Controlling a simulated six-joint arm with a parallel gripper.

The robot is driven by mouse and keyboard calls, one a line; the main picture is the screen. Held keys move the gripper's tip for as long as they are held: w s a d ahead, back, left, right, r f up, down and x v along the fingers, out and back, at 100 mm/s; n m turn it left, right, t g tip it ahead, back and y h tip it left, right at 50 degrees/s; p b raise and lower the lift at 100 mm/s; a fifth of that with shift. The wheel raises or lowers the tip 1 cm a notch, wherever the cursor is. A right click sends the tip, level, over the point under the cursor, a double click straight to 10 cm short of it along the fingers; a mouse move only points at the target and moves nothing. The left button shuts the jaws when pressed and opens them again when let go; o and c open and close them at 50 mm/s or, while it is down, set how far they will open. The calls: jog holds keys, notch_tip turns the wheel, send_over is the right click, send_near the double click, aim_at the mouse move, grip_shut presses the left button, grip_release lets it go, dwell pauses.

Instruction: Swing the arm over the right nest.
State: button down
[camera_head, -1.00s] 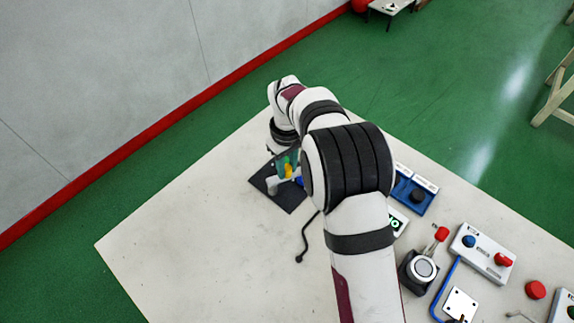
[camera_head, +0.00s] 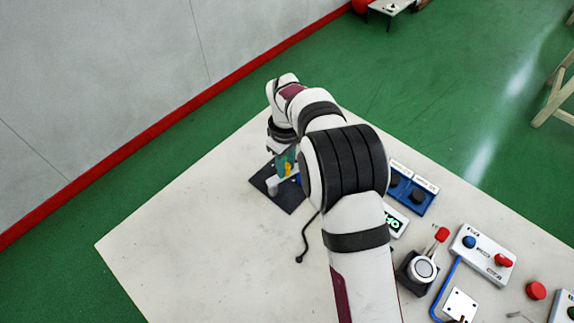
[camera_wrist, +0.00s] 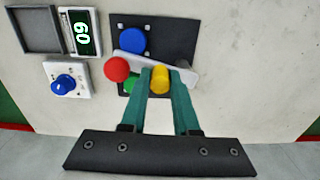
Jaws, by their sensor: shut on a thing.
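My gripper (camera_wrist: 164,78) has teal fingers shut on a yellow piece (camera_wrist: 160,83) at the dark plate (camera_wrist: 181,32). A pale bar lies across that plate beside the fingertips. In the head view my gripper (camera_head: 286,160) is at the left, over the dark plate (camera_head: 290,200). My gripper is well away from both nests.
A red ball (camera_wrist: 117,69), a blue round piece (camera_wrist: 132,40) and a green piece are close to the fingers. A display (camera_wrist: 82,32) and a blue knob (camera_wrist: 64,84) are nearby. Control boxes (camera_head: 485,250) crowd the right; the table's left front is clear.

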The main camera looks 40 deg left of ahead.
jog(key=n, duration=0.1)
jog(key=a+n, duration=0.1)
jog(key=n, duration=0.2)
jog(key=shift+a, duration=0.3)
jog(key=shift+s+a+n, duration=0.1)
jog(key=shift+a+n, duration=0.2)
jog(key=shift+n, duration=0.6)
jog(key=shift+a+n, duration=0.3)
jog(key=shift+n, duration=0.6)
jog(key=c, duration=0.9)
grip_release()
jog(key=shift+r, duration=0.1)
notch_tip(320, 180, up, 16)
jog(key=shift+f, duration=0.15)
